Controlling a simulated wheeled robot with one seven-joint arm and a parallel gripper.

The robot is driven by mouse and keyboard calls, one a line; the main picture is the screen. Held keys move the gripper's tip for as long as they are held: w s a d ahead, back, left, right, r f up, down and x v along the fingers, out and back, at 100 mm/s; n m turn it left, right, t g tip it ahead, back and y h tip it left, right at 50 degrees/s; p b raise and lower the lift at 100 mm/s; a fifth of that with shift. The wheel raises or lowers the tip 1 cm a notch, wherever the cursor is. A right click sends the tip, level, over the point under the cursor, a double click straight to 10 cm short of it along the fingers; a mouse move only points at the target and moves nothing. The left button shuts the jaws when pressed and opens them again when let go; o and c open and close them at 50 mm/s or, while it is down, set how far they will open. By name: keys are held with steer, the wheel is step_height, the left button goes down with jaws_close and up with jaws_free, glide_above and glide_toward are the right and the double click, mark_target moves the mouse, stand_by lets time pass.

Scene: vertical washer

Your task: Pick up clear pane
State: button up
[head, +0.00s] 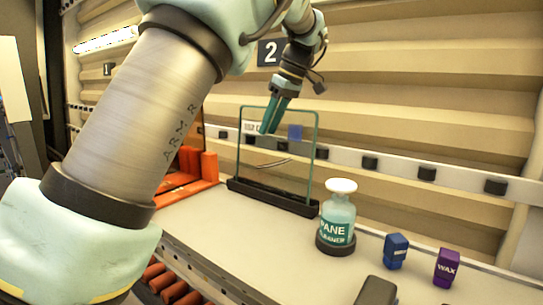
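The clear pane (290,184) stands upright in a dark slotted base (272,195) on the pale counter. It is see-through, with a thin greenish edge and a small blue patch near its upper right. My gripper (269,129) has teal fingers that point down and overlap the upper part of the pane in the head view. The fingers look close together, but I cannot tell whether they grip the pane's top edge or are in front of or behind it.
A pane cleaner bottle (338,215) with a white cap stands right of the pane. An orange rack (190,170) is at the left. A ribbed wall with a studded rail is behind.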

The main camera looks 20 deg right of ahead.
jaws_close()
steer(key=shift+r, duration=0.15)
stand_by(1.0)
